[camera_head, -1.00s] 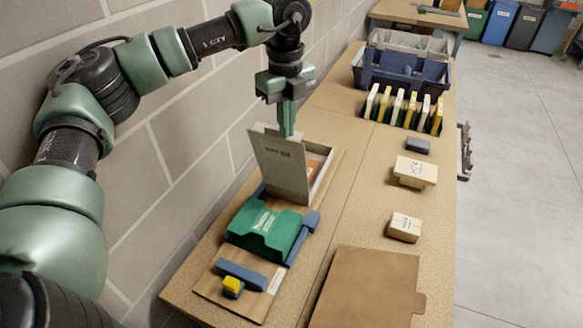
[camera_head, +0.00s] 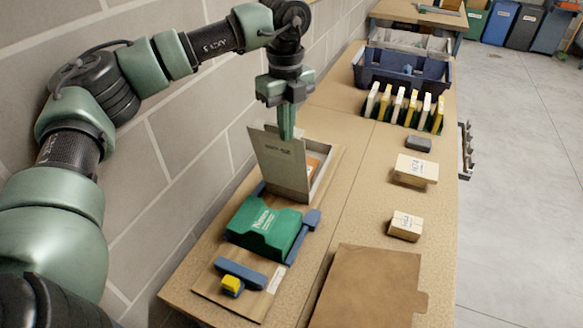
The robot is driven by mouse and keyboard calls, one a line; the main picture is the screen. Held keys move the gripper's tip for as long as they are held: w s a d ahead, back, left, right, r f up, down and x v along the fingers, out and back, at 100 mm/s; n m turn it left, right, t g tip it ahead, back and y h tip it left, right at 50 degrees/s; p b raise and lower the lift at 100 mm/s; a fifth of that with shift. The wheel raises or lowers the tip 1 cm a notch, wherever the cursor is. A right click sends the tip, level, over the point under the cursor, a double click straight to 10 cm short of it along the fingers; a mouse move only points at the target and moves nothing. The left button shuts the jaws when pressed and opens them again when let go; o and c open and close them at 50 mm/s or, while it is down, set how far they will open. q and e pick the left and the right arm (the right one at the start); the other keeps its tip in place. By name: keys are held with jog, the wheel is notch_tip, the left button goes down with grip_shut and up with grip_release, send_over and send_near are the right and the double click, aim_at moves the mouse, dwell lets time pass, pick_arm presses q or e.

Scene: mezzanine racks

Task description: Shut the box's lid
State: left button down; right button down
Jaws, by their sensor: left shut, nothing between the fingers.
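The box (camera_head: 323,172) stands on the table near the wall, with an orange-brown item partly visible inside. Its grey-beige lid (camera_head: 282,168) stands up steeply along the near-left side, so the box is open. My left gripper (camera_head: 287,136) is shut and empty, pointing down just behind the lid's top edge. I cannot tell whether its fingertips touch the lid. The lid hides part of the box's inside. My right gripper is not in view.
In front of the box are a green holder (camera_head: 264,228) and a blue bar with a yellow block (camera_head: 231,284). A brown sheet (camera_head: 368,288), wooden blocks (camera_head: 415,169), a row of upright cards (camera_head: 404,107) and a blue crate (camera_head: 402,75) lie right and behind. The wall is close at left.

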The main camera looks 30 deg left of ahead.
pick_arm(q)
jog(key=shift+f+b, duration=0.5)
jog(key=shift+f, duration=0.4)
notch_tip(320, 180, up, 7)
jog(key=p, duration=0.4)
jog(key=shift+p, duration=0.3)
